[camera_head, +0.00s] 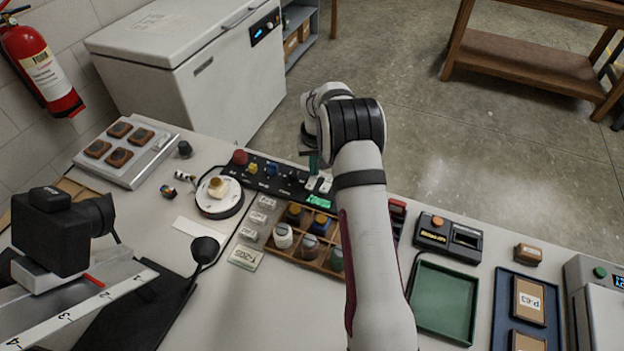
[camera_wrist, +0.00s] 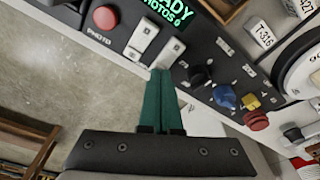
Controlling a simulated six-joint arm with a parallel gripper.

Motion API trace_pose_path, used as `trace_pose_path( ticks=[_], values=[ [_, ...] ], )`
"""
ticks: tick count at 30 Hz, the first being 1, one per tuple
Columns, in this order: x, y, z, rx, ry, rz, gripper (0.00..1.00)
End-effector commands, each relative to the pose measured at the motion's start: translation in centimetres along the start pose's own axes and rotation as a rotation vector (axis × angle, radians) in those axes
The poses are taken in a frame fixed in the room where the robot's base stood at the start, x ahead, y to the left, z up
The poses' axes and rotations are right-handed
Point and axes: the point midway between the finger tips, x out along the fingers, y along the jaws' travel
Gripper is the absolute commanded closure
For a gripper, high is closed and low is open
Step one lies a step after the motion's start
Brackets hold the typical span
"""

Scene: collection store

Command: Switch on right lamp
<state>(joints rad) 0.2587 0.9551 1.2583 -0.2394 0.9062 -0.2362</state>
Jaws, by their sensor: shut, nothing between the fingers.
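A black control panel (camera_head: 262,178) at the table's far edge carries two white rocker switches side by side. In the head view they are the left switch (camera_head: 311,182) and the right switch (camera_head: 325,186). The wrist view is turned round: the picture-left switch (camera_wrist: 141,37) and the picture-right switch (camera_wrist: 170,52). My gripper (camera_wrist: 160,73) is shut and empty, its green fingertips close to the lower end of the picture-right switch. I cannot tell if they touch. In the head view my gripper (camera_head: 314,163) is just beyond the switches. No lamp is clearly identifiable.
A turntable (camera_head: 219,196) and a compartment tray (camera_head: 268,245) with several jars stand nearby.

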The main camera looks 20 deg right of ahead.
Motion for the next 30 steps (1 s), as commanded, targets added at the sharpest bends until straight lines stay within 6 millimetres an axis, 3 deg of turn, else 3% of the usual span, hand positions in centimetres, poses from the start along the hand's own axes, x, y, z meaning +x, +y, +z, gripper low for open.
trace_pose_path(
  ticks=[15,30],
  values=[
    [0.6,0.0,0.1,0.001,-0.002,0.0,1.0],
    [-4.7,0.0,-0.7,0.001,0.001,0.0,1.0]
  ],
)
